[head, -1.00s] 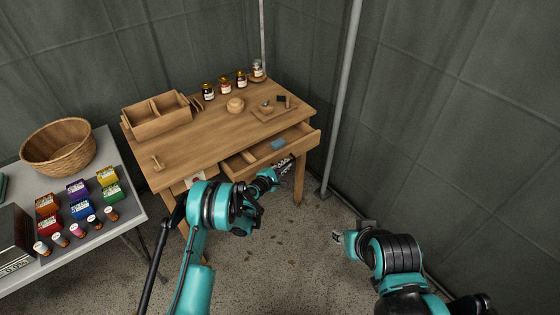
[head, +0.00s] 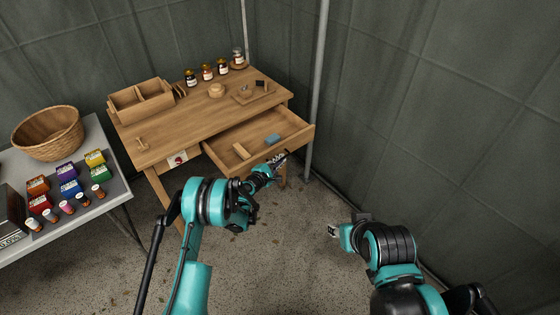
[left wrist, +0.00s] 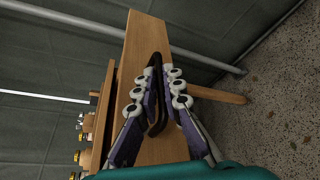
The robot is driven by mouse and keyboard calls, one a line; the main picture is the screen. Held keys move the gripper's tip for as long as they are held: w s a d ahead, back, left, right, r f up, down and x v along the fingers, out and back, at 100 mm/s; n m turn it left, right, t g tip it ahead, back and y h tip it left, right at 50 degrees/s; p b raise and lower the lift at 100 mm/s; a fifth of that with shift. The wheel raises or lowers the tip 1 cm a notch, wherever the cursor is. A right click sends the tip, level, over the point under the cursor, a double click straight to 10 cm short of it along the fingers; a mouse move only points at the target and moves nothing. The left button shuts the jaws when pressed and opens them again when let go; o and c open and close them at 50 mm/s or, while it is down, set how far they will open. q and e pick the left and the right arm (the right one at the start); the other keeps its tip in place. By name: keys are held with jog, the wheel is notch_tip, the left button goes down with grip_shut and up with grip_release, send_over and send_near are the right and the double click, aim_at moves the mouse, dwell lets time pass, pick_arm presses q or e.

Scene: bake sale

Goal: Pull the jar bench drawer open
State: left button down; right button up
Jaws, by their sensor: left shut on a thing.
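The jar bench (head: 160,124) is a wooden table against the tent wall. Its drawer (head: 293,124) is pulled well out at the front right, with a blue block (head: 272,140) and a wooden piece (head: 241,151) inside. My left gripper (head: 281,158) is at the drawer front. In the left wrist view its fingers (left wrist: 160,98) are shut on the dark drawer handle (left wrist: 154,68), which stands out from the wooden front. My right gripper (head: 335,231) is apart from the bench, over the floor; its finger state is too small to tell.
Several jars (head: 207,72) and a divided wooden box (head: 140,101) stand on the bench top. A grey table (head: 110,205) at the left holds a basket (head: 48,134) and several coloured boxes. A metal pole (head: 317,90) rises behind the drawer's right side. The floor in front is clear.

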pick_arm(q)
jog(key=c, duration=1.6)
grip_release()
jog(key=shift+c, duration=0.2)
jog(key=v, duration=0.7)
jog(key=shift+s+a, duration=0.2)
jog(key=shift+r, duration=0.2)
